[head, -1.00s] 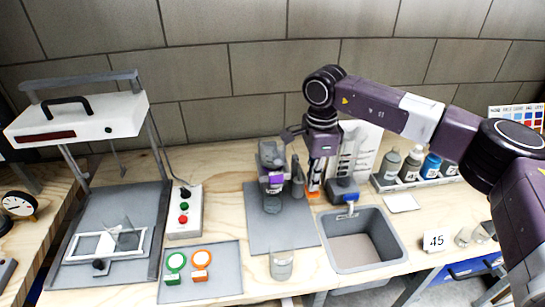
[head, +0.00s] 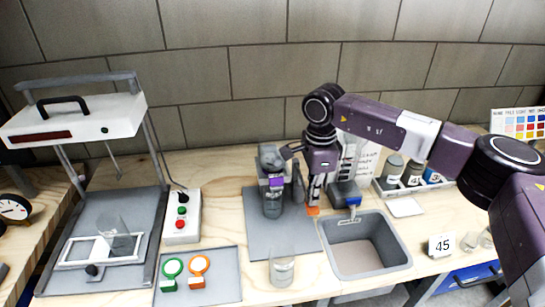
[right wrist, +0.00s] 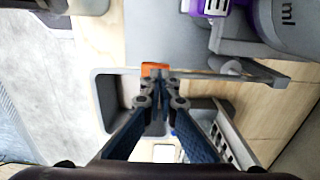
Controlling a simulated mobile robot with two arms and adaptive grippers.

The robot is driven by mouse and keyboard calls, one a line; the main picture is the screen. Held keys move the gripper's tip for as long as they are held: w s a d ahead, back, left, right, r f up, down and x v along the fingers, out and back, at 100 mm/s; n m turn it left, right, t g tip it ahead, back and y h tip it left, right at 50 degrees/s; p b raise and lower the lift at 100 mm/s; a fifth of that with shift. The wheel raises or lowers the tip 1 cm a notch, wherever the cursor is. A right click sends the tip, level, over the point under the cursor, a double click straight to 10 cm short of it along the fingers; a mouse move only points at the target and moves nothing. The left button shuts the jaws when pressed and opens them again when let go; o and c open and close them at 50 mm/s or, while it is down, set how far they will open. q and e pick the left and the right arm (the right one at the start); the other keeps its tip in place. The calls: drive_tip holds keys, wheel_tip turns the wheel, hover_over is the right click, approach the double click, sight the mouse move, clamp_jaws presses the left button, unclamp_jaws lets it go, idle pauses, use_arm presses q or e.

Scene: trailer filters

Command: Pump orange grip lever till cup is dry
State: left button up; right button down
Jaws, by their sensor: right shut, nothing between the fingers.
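A grey hand pump (head: 272,200) with a purple band stands on a grey mat left of the sink. Its lever ends in an orange grip (head: 313,211), low beside the sink's left edge. My right gripper (head: 315,200) points down at the grip, its fingers closed with nothing between them. In the right wrist view the orange grip (right wrist: 154,69) lies just beyond the closed fingertips (right wrist: 158,84), apparently touching them. The lever rod (right wrist: 215,76) runs right from there. My left gripper is out of view.
A clear beaker (head: 282,269) stands at the mat's front edge. The sink (head: 406,262) is on the right, its faucet (head: 345,196) close to my gripper. Bottles (head: 412,172) stand behind it. A tray with green and orange rings (head: 226,285) is at the left.

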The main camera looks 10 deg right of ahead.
drive_tip(key=shift+r+p, duration=1.7)
drive_tip(key=shift+r, duration=1.55)
drive_tip(key=shift+f, duration=0.1)
drive_tip(key=shift+f+b, duration=2.4)
drive_tip(key=shift+f, duration=1)
drive_tip(key=shift+r+p, duration=2)
drive_tip(key=shift+r, duration=1.5)
drive_tip(key=shift+f, duration=0.1)
drive_tip(key=shift+f+b, duration=2.35)
drive_tip(key=shift+f, duration=1.1)
drive_tip(key=shift+r+p, duration=2.05)
drive_tip(key=shift+r, duration=1.5)
